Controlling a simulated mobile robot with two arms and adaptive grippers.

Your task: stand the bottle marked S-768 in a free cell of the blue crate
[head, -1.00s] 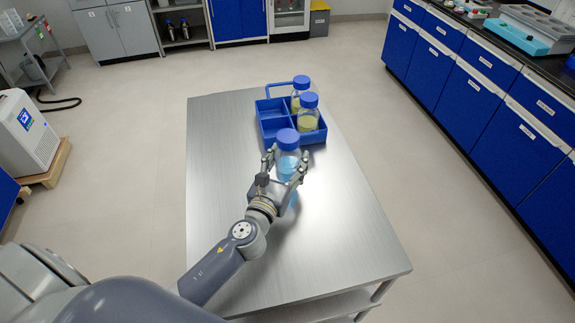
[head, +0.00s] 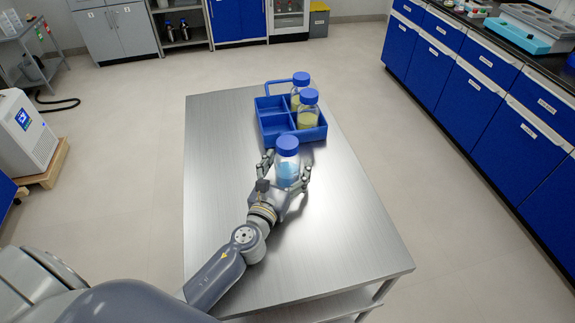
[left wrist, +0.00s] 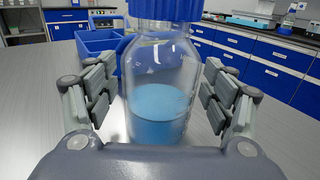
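A clear bottle with a blue cap and light blue liquid (head: 287,172) is upright in front of the crate; no marking on it is readable. It also fills the middle of the left wrist view (left wrist: 160,100). My left gripper (head: 286,164) has its fingers on either side of this bottle, with visible gaps in the wrist view, so it looks open around it. The bottle's base is hidden. The blue crate (head: 292,138) has two empty cells on its left side. Two blue-capped bottles with yellowish liquid (head: 307,118) stand in its right cells. My right gripper is out of view.
The crate stands near the far end of a steel table (head: 225,190), its handle (head: 285,81) at the back. The table is bare to the left and front right. Blue cabinets (head: 470,90) line the right side, across an open floor.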

